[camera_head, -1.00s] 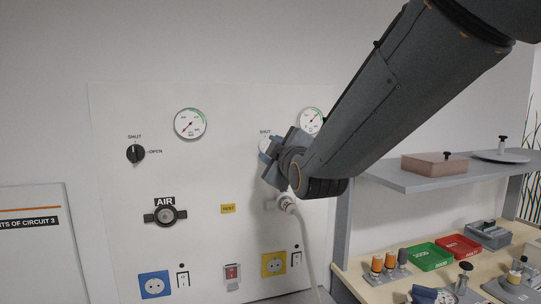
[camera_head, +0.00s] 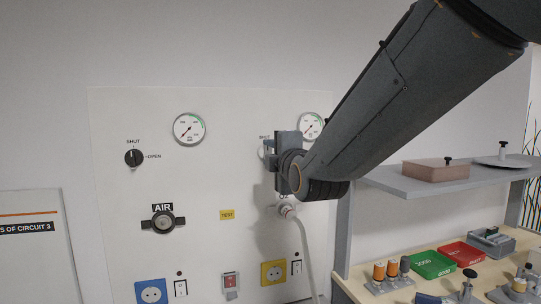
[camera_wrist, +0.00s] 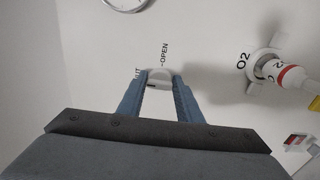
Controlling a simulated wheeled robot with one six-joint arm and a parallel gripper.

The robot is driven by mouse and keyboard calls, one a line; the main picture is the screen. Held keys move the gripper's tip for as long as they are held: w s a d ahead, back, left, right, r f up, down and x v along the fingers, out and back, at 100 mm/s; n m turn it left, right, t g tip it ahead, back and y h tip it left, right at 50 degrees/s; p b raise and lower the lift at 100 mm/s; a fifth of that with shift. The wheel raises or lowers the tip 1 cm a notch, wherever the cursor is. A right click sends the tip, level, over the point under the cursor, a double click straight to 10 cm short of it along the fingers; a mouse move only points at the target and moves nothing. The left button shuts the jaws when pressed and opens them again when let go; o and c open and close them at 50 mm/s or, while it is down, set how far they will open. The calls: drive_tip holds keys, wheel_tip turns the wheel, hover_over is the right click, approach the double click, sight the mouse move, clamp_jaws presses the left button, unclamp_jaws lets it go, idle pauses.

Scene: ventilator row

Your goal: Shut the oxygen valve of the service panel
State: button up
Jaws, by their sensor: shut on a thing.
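The oxygen valve is a white knob (camera_wrist: 160,77) on the service panel (camera_head: 215,180), above the O2 outlet. My gripper (camera_wrist: 159,82) is shut on the knob, with one blue finger on each side of it. In the head view my gripper (camera_head: 270,150) is against the panel and hides most of the knob. In the wrist view the OPEN label (camera_wrist: 164,55) is just beyond the knob, and the SHUT label (camera_wrist: 138,72) is partly hidden by the left finger. I cannot tell where the knob points.
The O2 outlet (camera_head: 287,210) with a white hose (camera_head: 306,250) is just below my gripper. A gauge (camera_head: 311,125) is above right. A black AIR valve knob (camera_head: 134,158) is far left. A shelf (camera_head: 430,180) and a workbench (camera_head: 400,285) with bins stand right.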

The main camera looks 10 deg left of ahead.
idle(0.3)
drive_tip(key=o, duration=1)
drive_tip(key=shift+b+v, duration=1.05)
drive_tip(key=shift+v, duration=2.9)
drive_tip(key=s+d+f+m+g+h, duration=0.1)
drive_tip(key=d+f+m+g+h, duration=0.1)
drive_tip(key=d+f+m, duration=0.45)
drive_tip(key=s+d+f+m+g+h, duration=0.1)
drive_tip(key=d+f+g+h, duration=0.2)
drive_tip(key=f, duration=0.7)
drive_tip(key=d+f+m+g+h, duration=0.1)
drive_tip(key=d+f+m+g, duration=0.1)
drive_tip(key=d+f+m, duration=0.5)
drive_tip(key=s+d+f+m+g, duration=0.2)
drive_tip(key=s+d+f+m, duration=0.1)
drive_tip(key=s+f, duration=0.2)
drive_tip(key=s+d+f+m+g+h, duration=0.1)
drive_tip(key=s+d+f+m+g, duration=0.1)
drive_tip(key=s+f, duration=0.3)
drive_tip(key=s+d+f+m+g, duration=0.3)
drive_tip(key=s+d+f+g, duration=0.1)
drive_tip(key=s+f, duration=0.1)
drive_tip(key=shift+s+d+m+h, duration=0.2)
drive_tip(key=shift+s, duration=0.25)
drive_tip(key=shift+s+d+m+h, duration=0.15)
drive_tip(key=shift+s+d+h, duration=0.05)
drive_tip(key=shift+s, duration=0.25)
